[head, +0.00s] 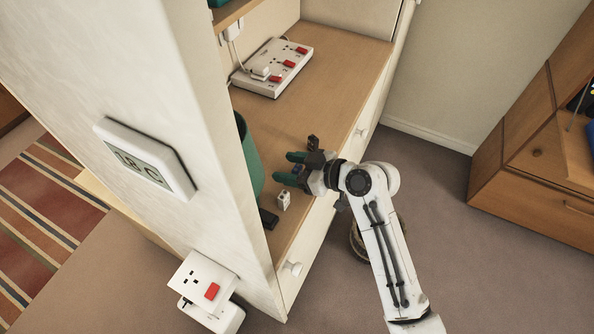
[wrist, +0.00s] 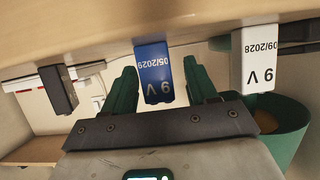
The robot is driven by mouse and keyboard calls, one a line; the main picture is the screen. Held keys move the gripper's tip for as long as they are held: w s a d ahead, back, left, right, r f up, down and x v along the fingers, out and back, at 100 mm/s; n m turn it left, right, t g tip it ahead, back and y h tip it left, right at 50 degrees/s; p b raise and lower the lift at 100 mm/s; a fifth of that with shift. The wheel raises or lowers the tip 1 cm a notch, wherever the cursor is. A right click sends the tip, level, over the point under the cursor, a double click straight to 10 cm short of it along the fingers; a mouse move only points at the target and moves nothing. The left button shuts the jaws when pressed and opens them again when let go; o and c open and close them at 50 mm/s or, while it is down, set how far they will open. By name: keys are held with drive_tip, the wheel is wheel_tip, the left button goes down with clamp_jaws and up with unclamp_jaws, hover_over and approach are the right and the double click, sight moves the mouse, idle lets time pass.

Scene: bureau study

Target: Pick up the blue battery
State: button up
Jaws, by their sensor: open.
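The blue battery (wrist: 155,72) shows in the wrist view, marked 9 V and 05/2029, between the two green fingers of my gripper (wrist: 158,66). A gap shows between the battery and each finger. In the head view my gripper (head: 291,168) is open low over the wooden desktop (head: 340,70), near its front edge, and only a small bluish bit of the battery (head: 297,169) shows between the fingers. The wrist picture is upside down, with the desktop (wrist: 120,25) along the top.
A white 9 V battery (wrist: 258,65) stands beside the right finger in the wrist view and also shows in the head view (head: 284,200). A dark block (wrist: 58,90) stands on the other side. A green bin (head: 251,158) and a power strip (head: 272,68) are also on the desktop.

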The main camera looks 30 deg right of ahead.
drive_tip(key=c, duration=1)
drive_tip(key=shift+c, duration=0.2)
drive_tip(key=shift+r, duration=0.15)
